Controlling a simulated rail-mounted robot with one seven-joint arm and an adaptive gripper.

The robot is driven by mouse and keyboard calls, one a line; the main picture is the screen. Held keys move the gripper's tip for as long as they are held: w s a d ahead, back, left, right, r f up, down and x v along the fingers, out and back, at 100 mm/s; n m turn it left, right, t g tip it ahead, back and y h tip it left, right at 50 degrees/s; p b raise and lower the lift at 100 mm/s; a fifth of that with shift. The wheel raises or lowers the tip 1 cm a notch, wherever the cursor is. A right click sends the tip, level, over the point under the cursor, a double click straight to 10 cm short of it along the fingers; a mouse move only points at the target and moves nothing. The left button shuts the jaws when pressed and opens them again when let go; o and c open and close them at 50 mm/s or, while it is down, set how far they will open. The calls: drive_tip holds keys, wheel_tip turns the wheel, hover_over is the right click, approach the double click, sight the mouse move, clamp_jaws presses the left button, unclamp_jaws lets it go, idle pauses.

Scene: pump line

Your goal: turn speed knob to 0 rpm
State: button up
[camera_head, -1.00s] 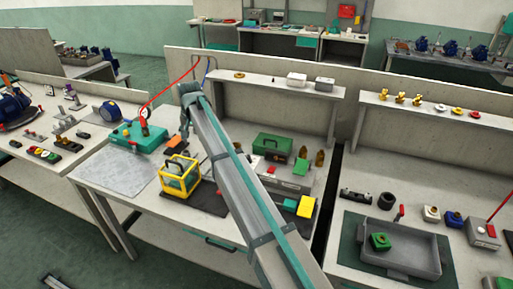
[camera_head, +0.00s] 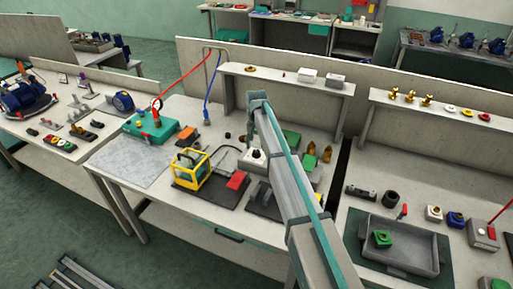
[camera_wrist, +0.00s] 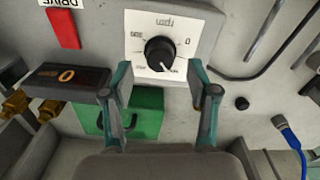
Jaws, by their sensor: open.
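The speed knob (camera_wrist: 160,53) is black and round, on a white dial plate (camera_wrist: 199,24) whose markings appear upside down in the wrist view. A "0" is at the plate's right and a larger number at its left. A light pointer mark shows on the knob's picture-lower side. My gripper (camera_wrist: 160,78) is open, its two fingers apart below and to either side of the knob, with nothing between them. I cannot tell if they touch the plate. In the head view the knob's white box (camera_head: 252,163) sits beside my arm; my fingers are hidden there.
A blue hose (camera_wrist: 292,137) is at right. A yellow-framed unit (camera_head: 191,168) stands left of the knob box.

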sight(256, 153)
drive_tip(key=shift+f, duration=1.35)
clamp_jaws()
